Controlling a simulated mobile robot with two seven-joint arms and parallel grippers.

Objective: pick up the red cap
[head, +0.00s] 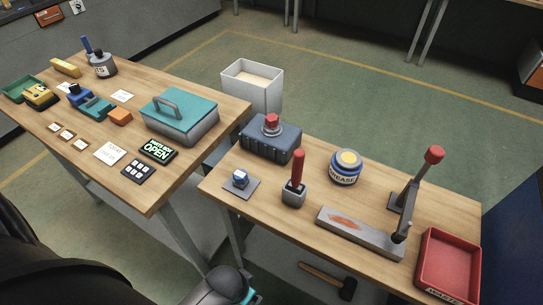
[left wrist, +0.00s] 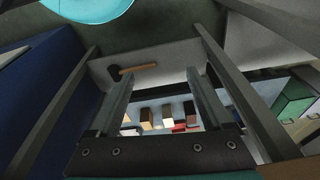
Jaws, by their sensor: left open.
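A small red cap (head: 271,119) sits on top of the dark blue-grey ribbed box (head: 270,141) at the back left of the right-hand workbench. It looks like a red top on a short grey base. My left gripper (left wrist: 162,76) shows in the left wrist view with its two fingers apart and nothing between them. That view looks at the floor area and a low shelf, and the red cap does not show in it. In the head view my left arm is at the bottom left, well away from the cap. My right gripper is in neither view.
The right workbench (head: 447,196) also holds a red-handled stick (head: 298,170), a grease tin (head: 346,167), a lever press (head: 408,200), a red tray (head: 448,264) and a small blue part (head: 240,179). A hammer (head: 328,281) lies below. A white bin (head: 253,86) stands behind.

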